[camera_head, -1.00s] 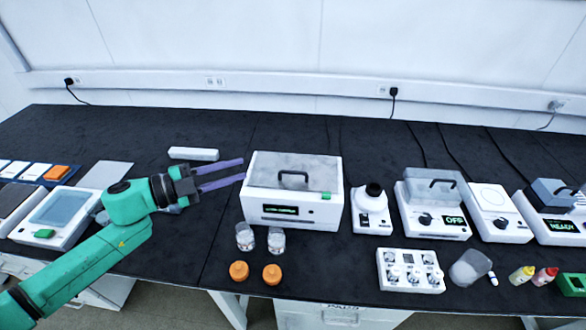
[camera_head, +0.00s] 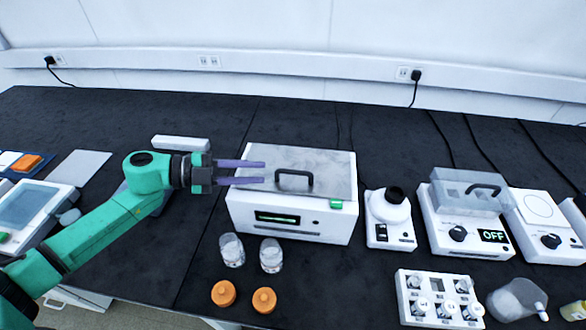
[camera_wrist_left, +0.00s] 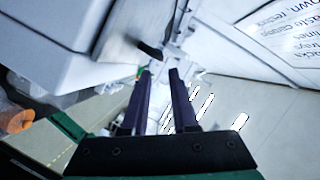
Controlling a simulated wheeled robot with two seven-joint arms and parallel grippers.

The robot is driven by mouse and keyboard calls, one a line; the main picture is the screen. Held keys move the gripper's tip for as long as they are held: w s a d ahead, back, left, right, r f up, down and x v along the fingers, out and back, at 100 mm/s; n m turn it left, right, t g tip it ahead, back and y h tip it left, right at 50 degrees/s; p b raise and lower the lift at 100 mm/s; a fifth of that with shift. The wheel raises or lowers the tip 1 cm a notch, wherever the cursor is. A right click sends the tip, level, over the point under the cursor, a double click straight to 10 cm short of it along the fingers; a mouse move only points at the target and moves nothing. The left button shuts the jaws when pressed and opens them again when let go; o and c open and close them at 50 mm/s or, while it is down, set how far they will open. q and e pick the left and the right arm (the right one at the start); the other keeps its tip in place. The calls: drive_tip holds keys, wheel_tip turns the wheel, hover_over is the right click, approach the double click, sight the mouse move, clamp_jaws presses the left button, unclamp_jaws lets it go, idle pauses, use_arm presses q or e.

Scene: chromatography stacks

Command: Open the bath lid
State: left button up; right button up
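The bath is a white box (camera_head: 290,222) with a lit display on its front, in the middle of the head view. Its grey lid (camera_head: 325,160) is closed and carries a black arched handle (camera_head: 294,178). My left gripper (camera_head: 265,172) is open and empty. Its two purple fingers point right, over the left part of the lid, with the tips a little left of the handle. In the left wrist view the fingers (camera_wrist_left: 160,72) are apart, and a dark bar that looks like the handle (camera_wrist_left: 150,50) shows just beyond them. My right gripper is not in view.
Two glass beakers (camera_head: 270,255) and two orange caps (camera_head: 264,300) stand in front of the bath. A small white instrument (camera_head: 390,220) and a clear-lidded device reading OFF (camera_head: 465,225) stand to its right. A white bar (camera_head: 181,143) lies at the back left.

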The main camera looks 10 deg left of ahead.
sight(288, 171)
use_arm(q)
drive_tip(key=p+x, duration=0.1)
drive_tip(key=x, duration=0.7)
drive_tip(key=shift+w+d+r+p, duration=0.1)
drive_tip(key=shift+w+d+p, duration=0.1)
drive_tip(key=shift+p, duration=0.2)
drive_tip(key=shift+d+f, duration=0.25)
drive_tip(key=shift+d, duration=0.25)
clamp_jaws()
